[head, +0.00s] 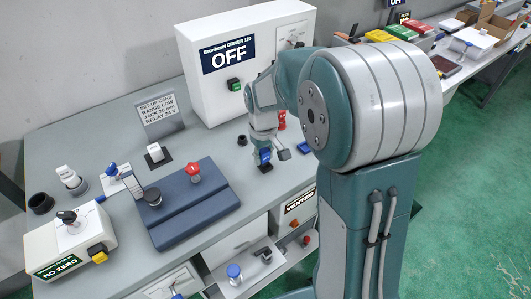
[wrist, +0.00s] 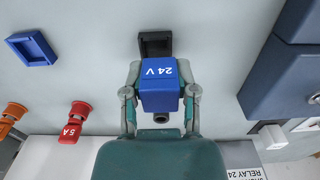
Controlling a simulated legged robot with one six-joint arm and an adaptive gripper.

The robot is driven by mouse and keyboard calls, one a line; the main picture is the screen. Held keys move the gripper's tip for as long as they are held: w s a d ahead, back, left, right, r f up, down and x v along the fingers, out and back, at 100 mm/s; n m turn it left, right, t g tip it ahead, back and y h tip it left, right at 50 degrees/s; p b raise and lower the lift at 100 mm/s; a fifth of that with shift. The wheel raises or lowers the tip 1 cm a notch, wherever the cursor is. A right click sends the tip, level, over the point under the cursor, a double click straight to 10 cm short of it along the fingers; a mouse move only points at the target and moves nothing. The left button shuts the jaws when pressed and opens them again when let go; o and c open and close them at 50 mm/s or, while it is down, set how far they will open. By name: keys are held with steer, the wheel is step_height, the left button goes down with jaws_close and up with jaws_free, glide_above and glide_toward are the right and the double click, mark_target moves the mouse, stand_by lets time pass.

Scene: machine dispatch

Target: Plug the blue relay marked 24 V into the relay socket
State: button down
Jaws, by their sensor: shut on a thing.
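My gripper (wrist: 158,92) is shut on the blue relay (wrist: 160,83), whose white "24 V" mark shows upside down in the wrist view. The fingers hold it from both sides. In the head view the relay (head: 265,156) is low over the bench, partly hidden by my gripper (head: 264,147). A black square socket (wrist: 155,40) shows just beyond the relay in the wrist view, its near part hidden. In the head view the socket (head: 265,168) is directly below the relay. I cannot tell whether they touch.
An empty blue square holder (wrist: 33,48) lies to one side. A red plug marked 5 A (wrist: 77,120) and an orange plug (wrist: 12,115) stand nearby. A dark blue block (head: 188,203), white switch (head: 156,153) and OFF box (head: 245,60) stand around the bench.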

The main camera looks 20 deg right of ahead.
steer(key=shift+a, duration=0.1)
steer(key=shift+d, duration=0.75)
steer(key=shift+a, duration=0.3)
steer(key=shift+d, duration=0.1)
steer(key=shift+f, duration=0.6)
steer(key=shift+r, duration=0.25)
steer(key=shift+r, duration=0.2)
steer(key=shift+a, duration=0.3)
stand_by(0.6)
steer(key=shift+s+f, duration=0.1)
steer(key=shift+f, duration=0.7)
stand_by(0.8)
